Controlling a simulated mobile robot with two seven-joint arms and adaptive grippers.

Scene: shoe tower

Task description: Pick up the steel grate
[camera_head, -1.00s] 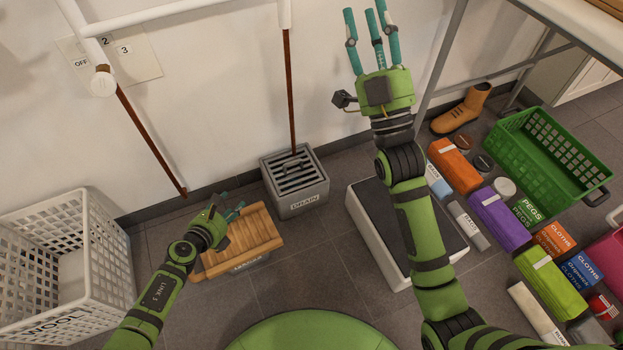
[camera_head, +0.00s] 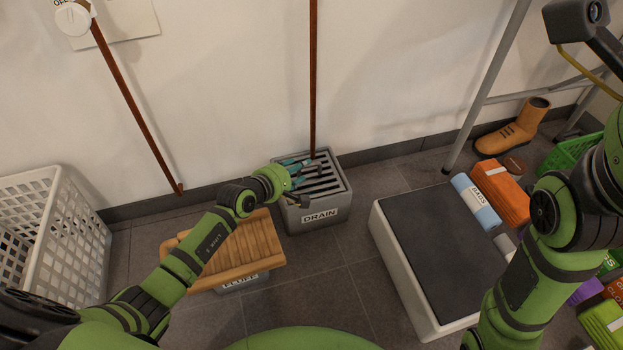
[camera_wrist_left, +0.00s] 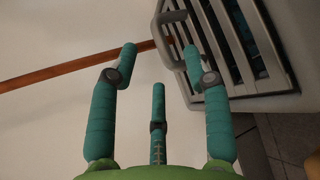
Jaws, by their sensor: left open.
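The steel grate (camera_head: 326,183) lies on top of the grey box labelled DRAIN (camera_head: 320,216), beside the wall. Its slats and raised handle also show in the left wrist view, with the grate (camera_wrist_left: 232,45) at upper right and the handle (camera_wrist_left: 172,42) near the fingertips. My left gripper (camera_head: 300,166) is over the left part of the grate. In the left wrist view its teal fingers (camera_wrist_left: 165,65) are spread and empty, with the right finger close to the handle; I cannot tell if they touch. My right arm is at the right, its fingers out of the picture.
A wooden slatted lid (camera_head: 250,245) rests on a box labelled FLUFF left of the drain. A white basket (camera_head: 60,240) stands at far left. A step with a dark top (camera_head: 440,240) stands to the right. A brown pipe (camera_head: 313,80) comes down behind the drain.

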